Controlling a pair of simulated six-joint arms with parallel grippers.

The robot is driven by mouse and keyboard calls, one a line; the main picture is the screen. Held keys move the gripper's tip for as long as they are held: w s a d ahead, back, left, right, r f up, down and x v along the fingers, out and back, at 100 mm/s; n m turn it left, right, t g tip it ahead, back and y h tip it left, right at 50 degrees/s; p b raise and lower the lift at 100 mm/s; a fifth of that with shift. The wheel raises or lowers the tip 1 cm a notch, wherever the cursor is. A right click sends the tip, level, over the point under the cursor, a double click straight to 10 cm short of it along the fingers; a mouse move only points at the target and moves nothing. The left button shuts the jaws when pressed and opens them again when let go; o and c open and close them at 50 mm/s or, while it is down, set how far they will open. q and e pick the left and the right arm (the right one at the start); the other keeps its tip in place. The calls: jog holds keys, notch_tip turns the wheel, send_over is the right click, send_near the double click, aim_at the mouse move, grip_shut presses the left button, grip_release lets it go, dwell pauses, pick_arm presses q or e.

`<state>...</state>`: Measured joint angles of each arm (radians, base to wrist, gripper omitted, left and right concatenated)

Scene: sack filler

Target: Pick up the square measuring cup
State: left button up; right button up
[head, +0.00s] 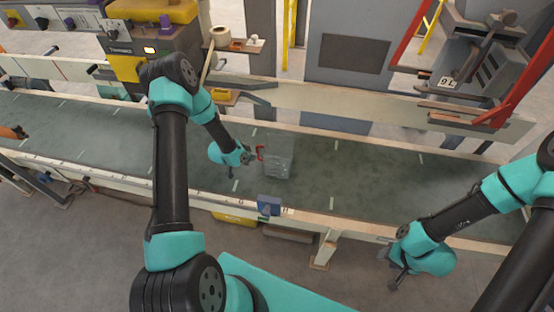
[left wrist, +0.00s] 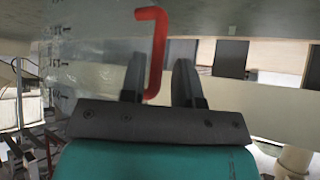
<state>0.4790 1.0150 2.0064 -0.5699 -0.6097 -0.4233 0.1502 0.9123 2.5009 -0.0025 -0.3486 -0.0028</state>
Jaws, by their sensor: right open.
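The square measuring cup (head: 279,161) is clear with a red handle (head: 260,153) and stands on the conveyor belt near the middle of the head view. My left gripper (head: 252,156) is just left of it, at the handle. In the left wrist view the red handle (left wrist: 152,55) lies between the two open fingers (left wrist: 158,82), with a gap towards the right finger. The clear cup wall with dark marks (left wrist: 75,75) shows at the left there. My right gripper (head: 396,277) is open and empty, low in front of the conveyor at the right.
The belt (head: 400,180) has pale rails along both edges and is clear to the right of the cup. A blue block (head: 269,205) sits on the near rail. A machine with yellow parts (head: 125,65) stands behind at the left; a red-framed unit (head: 500,105) is at the right.

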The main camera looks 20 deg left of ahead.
pick_arm(q)
jog(key=shift+w, duration=0.1)
jog(key=shift+x, duration=2.55)
jog(key=shift+c, duration=0.3)
grip_shut()
